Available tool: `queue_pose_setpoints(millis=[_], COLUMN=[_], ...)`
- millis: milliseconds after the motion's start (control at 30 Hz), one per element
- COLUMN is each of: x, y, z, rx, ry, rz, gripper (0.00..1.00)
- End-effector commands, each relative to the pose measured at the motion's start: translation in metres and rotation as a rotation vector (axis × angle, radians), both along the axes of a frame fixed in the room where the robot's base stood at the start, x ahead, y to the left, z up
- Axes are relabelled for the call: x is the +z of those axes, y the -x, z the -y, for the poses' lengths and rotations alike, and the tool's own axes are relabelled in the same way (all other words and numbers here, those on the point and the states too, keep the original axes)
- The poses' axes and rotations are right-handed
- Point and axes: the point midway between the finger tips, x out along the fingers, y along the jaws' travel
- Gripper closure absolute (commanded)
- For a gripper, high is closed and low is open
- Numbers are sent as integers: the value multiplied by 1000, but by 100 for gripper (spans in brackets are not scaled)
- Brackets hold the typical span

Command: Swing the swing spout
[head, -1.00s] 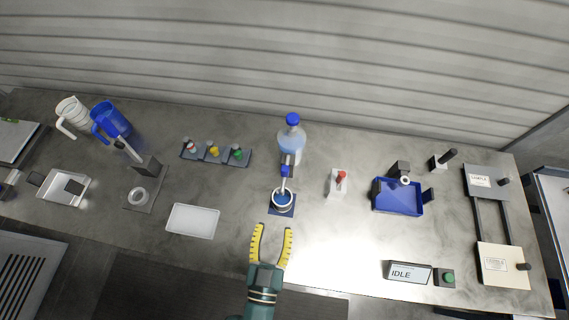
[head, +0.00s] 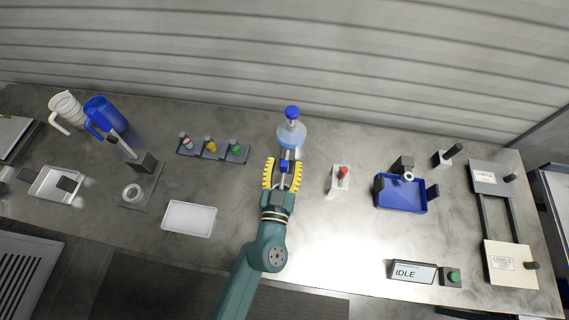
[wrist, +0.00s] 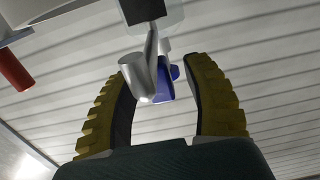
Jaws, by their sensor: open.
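The swing spout is a slim grey metal spout (head: 284,180) with a blue part (head: 285,163), in front of a clear bottle with a blue cap (head: 292,113). My gripper (head: 283,164) is open, with its yellow ribbed fingers on either side of the spout. In the wrist view, the grey spout (wrist: 139,77) and the blue part (wrist: 164,82) show between the two fingers (wrist: 161,62). The spout looks closer to the left finger there; I cannot tell whether they touch. The cup and blue pad below are hidden by my gripper.
A white block with a red-topped knob (head: 341,175) stands close on the right. A blue tray (head: 402,195) is farther right. A rack of coloured-capped vials (head: 212,148) and a white tray (head: 188,219) lie to the left.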

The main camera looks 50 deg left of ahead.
Motion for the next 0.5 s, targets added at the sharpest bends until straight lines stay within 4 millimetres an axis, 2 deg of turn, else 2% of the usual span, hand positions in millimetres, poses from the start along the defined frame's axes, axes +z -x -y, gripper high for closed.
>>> queue_pose_setpoints(millis=[167, 433, 500], x=[0, 0, 0], y=[0, 0, 0], z=[0, 0, 0], rx=[0, 0, 0], ry=[0, 1, 1], rz=[0, 1, 1], gripper=[49, 100, 100])
